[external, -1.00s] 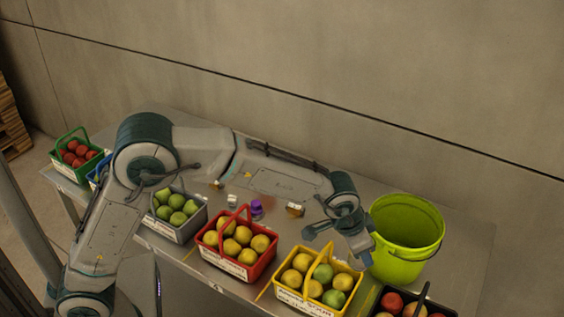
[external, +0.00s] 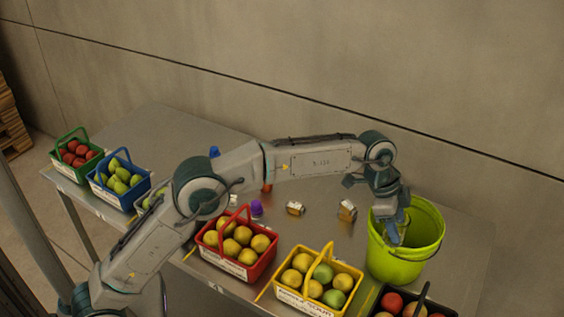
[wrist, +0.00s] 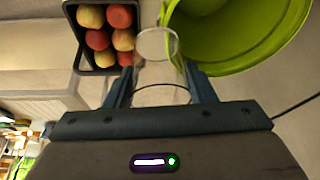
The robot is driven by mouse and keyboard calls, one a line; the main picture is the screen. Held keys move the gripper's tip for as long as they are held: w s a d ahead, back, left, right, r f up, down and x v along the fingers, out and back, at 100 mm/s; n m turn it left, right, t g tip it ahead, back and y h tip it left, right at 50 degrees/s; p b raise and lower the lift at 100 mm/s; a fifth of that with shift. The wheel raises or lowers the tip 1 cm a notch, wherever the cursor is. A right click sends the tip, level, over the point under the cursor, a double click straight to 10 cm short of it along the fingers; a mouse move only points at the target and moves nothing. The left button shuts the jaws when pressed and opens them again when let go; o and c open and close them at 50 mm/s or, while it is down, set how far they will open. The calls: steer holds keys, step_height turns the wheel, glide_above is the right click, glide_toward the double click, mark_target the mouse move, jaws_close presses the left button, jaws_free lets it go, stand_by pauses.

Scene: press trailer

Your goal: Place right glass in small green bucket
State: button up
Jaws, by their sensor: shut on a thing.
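My gripper (external: 398,230) reaches down at the left part of the green bucket's opening. In the wrist view my gripper (wrist: 160,88) is shut on a clear glass (wrist: 157,46), held between its two fingers. The glass is hard to make out in the external view. The green bucket (external: 395,265) stands upright at the right end of the table, and its rim also shows in the wrist view (wrist: 230,68), right beside the glass. I cannot tell whether the glass touches the rim.
A black crate of red and yellow fruit (external: 372,312) stands in front of the bucket. A yellow basket (external: 318,305) and a red basket (external: 235,268) stand along the front edge. Small boxes (external: 347,210) and a purple item (external: 257,208) lie mid-table. A wall runs behind.

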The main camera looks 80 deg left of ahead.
steer(key=shift+w+a+r+m, duration=0.2)
steer(key=shift+a+m, duration=0.2)
steer(key=shift+a, duration=0.2)
steer(key=w+a+f+p, duration=0.4)
steer(key=a+f, duration=0.6)
steer(key=f, duration=0.1)
steer(key=shift+a+p, duration=0.3)
steer(key=shift+p, duration=0.05)
